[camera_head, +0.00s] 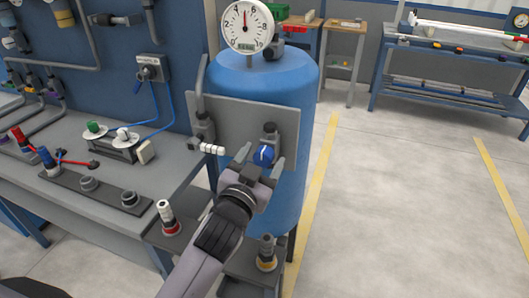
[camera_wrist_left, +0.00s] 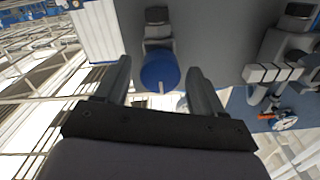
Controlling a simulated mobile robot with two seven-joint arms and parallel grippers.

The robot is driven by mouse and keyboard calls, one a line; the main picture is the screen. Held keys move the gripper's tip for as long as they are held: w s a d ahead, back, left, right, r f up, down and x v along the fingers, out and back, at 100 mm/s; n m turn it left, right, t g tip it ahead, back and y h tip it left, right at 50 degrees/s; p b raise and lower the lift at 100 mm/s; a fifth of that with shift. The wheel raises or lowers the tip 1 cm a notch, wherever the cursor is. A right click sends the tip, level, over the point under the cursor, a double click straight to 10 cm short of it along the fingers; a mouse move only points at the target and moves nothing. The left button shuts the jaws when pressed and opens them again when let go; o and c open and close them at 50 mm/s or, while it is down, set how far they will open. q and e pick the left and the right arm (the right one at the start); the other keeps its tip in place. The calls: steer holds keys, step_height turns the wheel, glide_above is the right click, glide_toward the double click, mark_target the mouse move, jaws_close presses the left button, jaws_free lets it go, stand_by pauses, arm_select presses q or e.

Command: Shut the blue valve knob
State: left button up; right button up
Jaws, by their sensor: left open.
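The blue valve knob (camera_head: 264,155) sits on a grey panel (camera_head: 229,118) fixed in front of a blue tank. It has a pale line on its face. My left gripper (camera_head: 260,158) is at the knob, with its fingers open on either side of it. In the left wrist view the knob (camera_wrist_left: 160,72) shows between the two open fingers (camera_wrist_left: 158,85), with a gap on both sides. The knob's line points toward the gripper's palm there. My right gripper is not in view.
A blue tank (camera_head: 290,85) with a round gauge (camera_head: 247,25) stands behind the panel. A white-handled valve (camera_head: 212,149) is left of the knob. A workbench (camera_head: 110,205) with fittings fills the left. Open floor (camera_head: 395,170) lies to the right.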

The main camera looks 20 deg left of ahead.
arm_select(q)
steer(key=shift+w, duration=0.1)
steer(key=shift+c, duration=0.4)
steer(key=c, duration=1)
